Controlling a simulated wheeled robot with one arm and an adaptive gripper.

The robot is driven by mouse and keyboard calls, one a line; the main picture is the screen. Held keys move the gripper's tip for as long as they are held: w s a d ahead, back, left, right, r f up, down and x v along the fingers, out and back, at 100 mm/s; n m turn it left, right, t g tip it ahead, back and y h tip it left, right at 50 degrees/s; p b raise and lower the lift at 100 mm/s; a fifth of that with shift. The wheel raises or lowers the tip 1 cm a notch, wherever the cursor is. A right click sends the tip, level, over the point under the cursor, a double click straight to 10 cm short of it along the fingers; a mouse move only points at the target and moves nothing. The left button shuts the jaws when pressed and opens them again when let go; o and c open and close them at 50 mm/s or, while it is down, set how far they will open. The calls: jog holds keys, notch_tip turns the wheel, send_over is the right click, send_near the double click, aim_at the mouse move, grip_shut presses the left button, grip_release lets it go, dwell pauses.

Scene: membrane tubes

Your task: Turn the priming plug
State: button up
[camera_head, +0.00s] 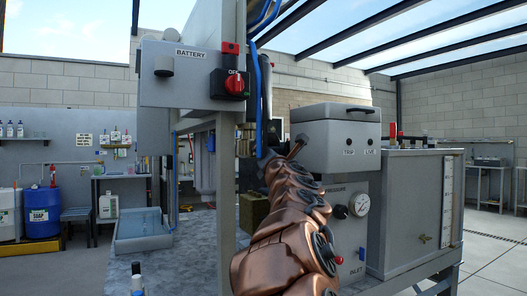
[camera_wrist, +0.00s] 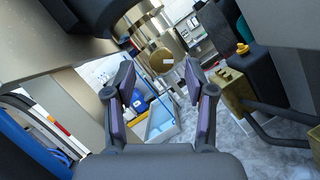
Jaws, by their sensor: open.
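My gripper (camera_wrist: 160,78) is open in the wrist view, its two dark fingers apart with nothing between them. Beyond the fingertips is a round brass-coloured part (camera_wrist: 158,60) with a small white label. A small yellow knob (camera_wrist: 242,48) sits on a dark body at the upper right, above a brass block (camera_wrist: 236,92). No readable label shows which part is the priming plug. In the head view my copper arm reaches up past the grey post, and my fingers cannot be made out there.
A grey battery box (camera_head: 185,75) with a red switch (camera_head: 234,85) hangs at upper left. A grey control box (camera_head: 335,137) and pressure gauge (camera_head: 361,205) are right of my arm. In the wrist view, a blue tray (camera_wrist: 162,122) lies beyond, and dark pipes (camera_wrist: 275,125) crowd the right.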

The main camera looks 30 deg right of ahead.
jog(key=v, duration=0.8)
dwell(0.4)
